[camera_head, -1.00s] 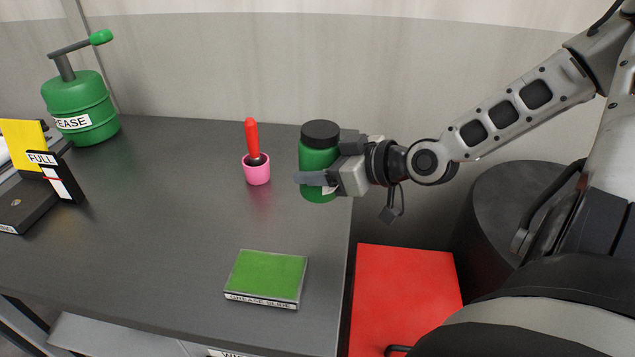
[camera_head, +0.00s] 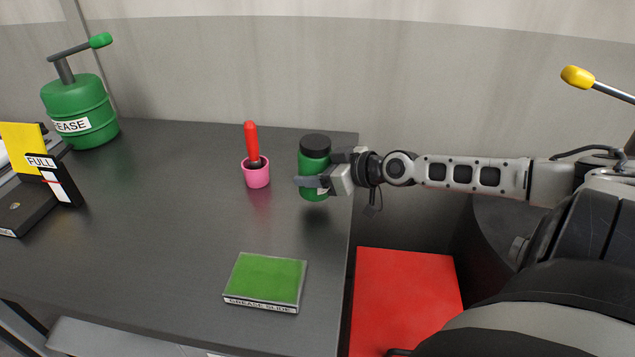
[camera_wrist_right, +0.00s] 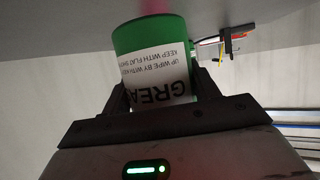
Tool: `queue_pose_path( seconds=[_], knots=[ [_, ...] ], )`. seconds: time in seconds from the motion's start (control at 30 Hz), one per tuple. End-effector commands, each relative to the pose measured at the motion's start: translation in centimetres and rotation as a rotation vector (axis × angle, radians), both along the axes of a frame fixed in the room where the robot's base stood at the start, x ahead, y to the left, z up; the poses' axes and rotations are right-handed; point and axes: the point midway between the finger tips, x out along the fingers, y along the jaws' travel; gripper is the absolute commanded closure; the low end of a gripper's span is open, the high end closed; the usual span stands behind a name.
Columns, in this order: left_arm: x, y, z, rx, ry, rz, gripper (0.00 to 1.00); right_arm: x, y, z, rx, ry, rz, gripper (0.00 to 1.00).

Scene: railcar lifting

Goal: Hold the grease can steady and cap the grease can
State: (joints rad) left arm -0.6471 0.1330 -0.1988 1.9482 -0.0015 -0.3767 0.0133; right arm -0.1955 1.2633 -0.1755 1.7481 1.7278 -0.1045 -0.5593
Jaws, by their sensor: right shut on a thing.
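The grease can (camera_head: 313,165) is a green jar with its black cap (camera_head: 315,146) seated on top, near the table's right back corner. My right gripper (camera_head: 314,182) is shut around the can's body from the right side. In the right wrist view the can (camera_wrist_right: 150,38) sits between the two fingers (camera_wrist_right: 160,85), its white "GREASE" label facing the camera and upside down in the picture. The can is upright; a dark shadow beneath it suggests it is a little above the tabletop. My left gripper is not in view.
A pink cup (camera_head: 256,178) holding a red-handled tool (camera_head: 251,139) stands just left of the can. A green pad (camera_head: 265,278) lies in front. A green grease pump (camera_head: 78,110) and a "FULL" sign (camera_head: 62,180) are at left. A red surface (camera_head: 405,300) lies beyond the table's right edge.

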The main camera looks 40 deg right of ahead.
Motion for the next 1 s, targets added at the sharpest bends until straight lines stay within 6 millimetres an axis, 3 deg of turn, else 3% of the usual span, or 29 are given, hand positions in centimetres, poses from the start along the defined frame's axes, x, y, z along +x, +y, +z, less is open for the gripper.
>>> queue_pose_path(
  seconds=[0.23,0.43,0.9,0.93,1.0],
  knots=[
    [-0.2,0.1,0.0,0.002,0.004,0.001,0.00,0.1,-0.5,-0.4,0.006,0.001,-0.013,1.00],
    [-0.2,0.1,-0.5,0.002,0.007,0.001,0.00,0.1,-0.6,-3.2,0.005,0.002,-0.014,1.00],
    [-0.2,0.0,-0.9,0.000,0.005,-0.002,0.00,0.1,-0.5,-4.0,0.001,0.001,-0.010,1.00],
    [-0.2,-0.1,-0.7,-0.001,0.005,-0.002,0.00,0.1,-0.5,-4.0,0.001,0.005,-0.010,0.32],
    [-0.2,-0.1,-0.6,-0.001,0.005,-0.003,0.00,0.1,-0.5,-3.9,0.001,0.005,-0.010,0.18]
  ],
)
